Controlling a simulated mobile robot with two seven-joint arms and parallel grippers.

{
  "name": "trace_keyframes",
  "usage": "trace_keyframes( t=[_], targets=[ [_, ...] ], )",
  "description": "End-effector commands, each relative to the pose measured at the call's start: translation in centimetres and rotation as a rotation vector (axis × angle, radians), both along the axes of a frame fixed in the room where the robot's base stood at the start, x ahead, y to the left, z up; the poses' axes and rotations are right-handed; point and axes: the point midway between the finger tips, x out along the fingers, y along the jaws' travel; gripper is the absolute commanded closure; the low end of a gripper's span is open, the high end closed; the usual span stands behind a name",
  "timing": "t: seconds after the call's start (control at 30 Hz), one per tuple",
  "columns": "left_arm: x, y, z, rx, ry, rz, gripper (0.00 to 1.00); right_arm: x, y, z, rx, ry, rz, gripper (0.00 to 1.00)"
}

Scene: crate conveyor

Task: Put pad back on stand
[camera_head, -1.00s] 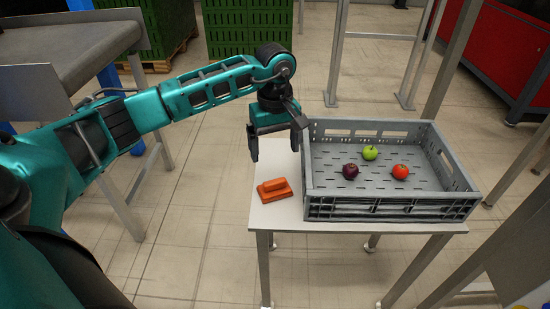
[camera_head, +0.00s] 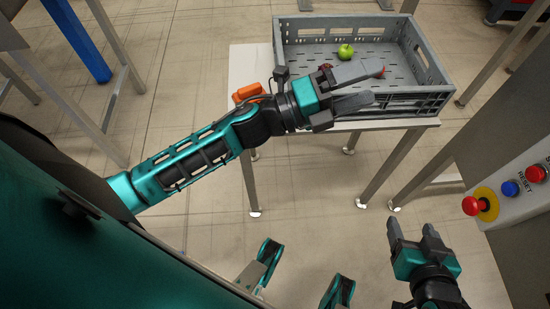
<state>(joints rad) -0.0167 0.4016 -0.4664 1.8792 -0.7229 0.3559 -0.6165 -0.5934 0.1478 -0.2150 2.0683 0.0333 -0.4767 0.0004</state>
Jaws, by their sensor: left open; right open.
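An orange block-like object (camera_head: 247,91), which may be the pad, lies on the white table (camera_head: 240,65) left of the grey crate. My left arm partly hides it. My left gripper (camera_head: 376,82) is open, its fingers pointing right in front of the crate's near wall, apart from the orange object. My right gripper (camera_head: 410,224) is open and empty at the lower right, its fingers pointing up the picture. I cannot pick out a stand for the pad.
The grey crate (camera_head: 436,72) holds a green apple (camera_head: 346,52) and other round items mostly hidden by my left gripper. A control panel (camera_head: 510,203) with a red emergency button (camera_head: 471,206) stands at the right, near my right gripper. Table legs rise between.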

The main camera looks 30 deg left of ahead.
Motion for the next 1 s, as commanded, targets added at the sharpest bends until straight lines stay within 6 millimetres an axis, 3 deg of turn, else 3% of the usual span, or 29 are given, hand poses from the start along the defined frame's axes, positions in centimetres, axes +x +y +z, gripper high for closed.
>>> trace_keyframes(
  t=[0.1,0.2,0.3,0.43,0.57,0.8,0.9,1.0],
  targets=[
    [-0.3,4.2,-4.9,-0.405,0.518,0.221,0.09,0.0,0.0,0.0,0.000,0.000,0.000,0.32],
    [-2.3,7.1,-9.9,-0.698,0.886,0.381,0.09,0.0,0.0,0.0,-0.001,0.000,0.001,0.32],
    [-5.3,8.8,-14.3,-0.926,1.167,0.513,0.09,0.0,0.0,0.0,-0.002,0.001,0.001,0.32],
    [-9.0,9.6,-17.9,-1.130,1.412,0.634,0.09,0.0,-0.1,0.0,-0.004,0.000,0.003,0.32],
    [-10.7,9.8,-19.3,-1.216,1.515,0.688,0.09,0.0,-0.1,-0.1,-0.006,0.000,0.004,0.32],
    [-10.9,9.8,-19.4,-1.223,1.526,0.693,0.09,0.0,-0.1,-0.1,-0.006,0.000,0.004,0.32],
    [-10.9,9.9,-19.0,-1.222,1.524,0.693,0.09,0.0,-0.1,0.5,-0.006,0.000,0.004,0.32],
    [-11.0,10.2,-17.6,-1.220,1.519,0.701,0.09,0.0,-0.2,2.2,-0.009,-0.004,0.003,0.32]
  ],
)
